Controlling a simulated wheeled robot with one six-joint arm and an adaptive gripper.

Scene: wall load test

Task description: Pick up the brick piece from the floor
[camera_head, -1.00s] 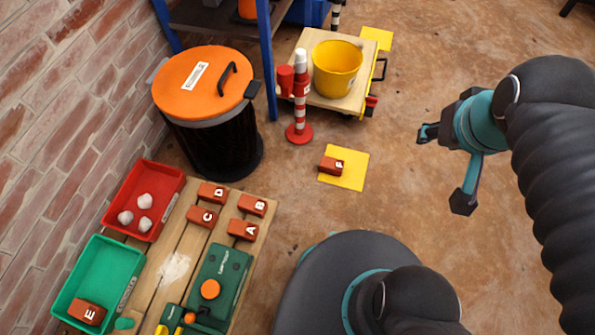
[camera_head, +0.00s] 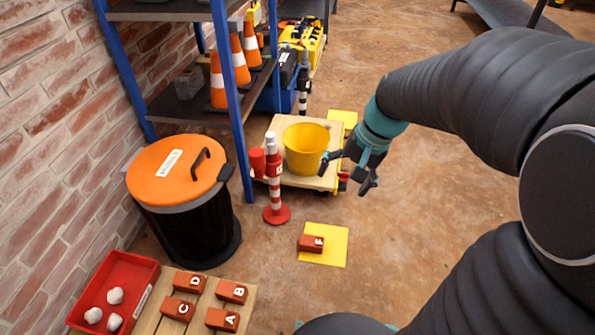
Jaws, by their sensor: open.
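The brick piece marked F (camera_head: 311,243) lies on a yellow square mat (camera_head: 337,251) on the floor, right of the red and white post.
A red and white post (camera_head: 275,190) stands close behind the brick, beside a wheeled cart (camera_head: 310,182) with a yellow bucket (camera_head: 305,150). A black bin with an orange lid (camera_head: 150,172) is left. Several lettered bricks lie on a pallet (camera_head: 150,318). Floor on the right is clear.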

